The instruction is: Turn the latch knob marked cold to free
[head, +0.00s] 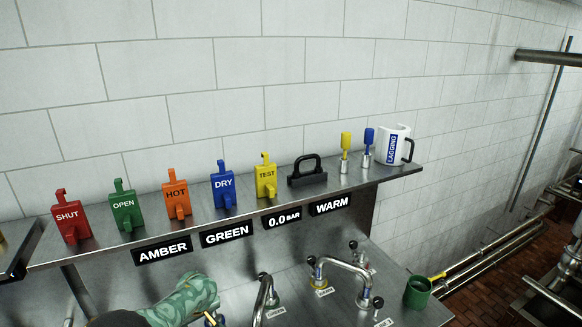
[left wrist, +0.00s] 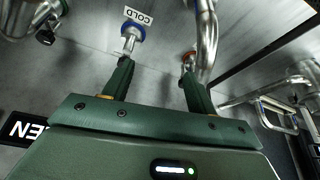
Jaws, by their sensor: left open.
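In the left wrist view, a white COLD label (left wrist: 138,16) is on the metal panel beside a small silver knob with a blue collar (left wrist: 131,33). My left gripper (left wrist: 156,66) is open, its two dark green fingers apart. The cold knob shows just beyond the tip of the picture-left finger, not between the fingers; whether they touch I cannot tell. A red-collared fitting (left wrist: 188,57) shows beyond the other fingertip. In the head view my patterned left arm comes in at the bottom, and the cold knob cannot be made out there. My right gripper is not in view.
A metal shelf (head: 140,235) holds several coloured tags, a black handle, two brushes and a white mug (head: 396,145). Below are a faucet (head: 345,265), a bent pipe (head: 264,297) and a green cup (head: 417,293). Curved pipes (left wrist: 208,40) stand close to my fingers.

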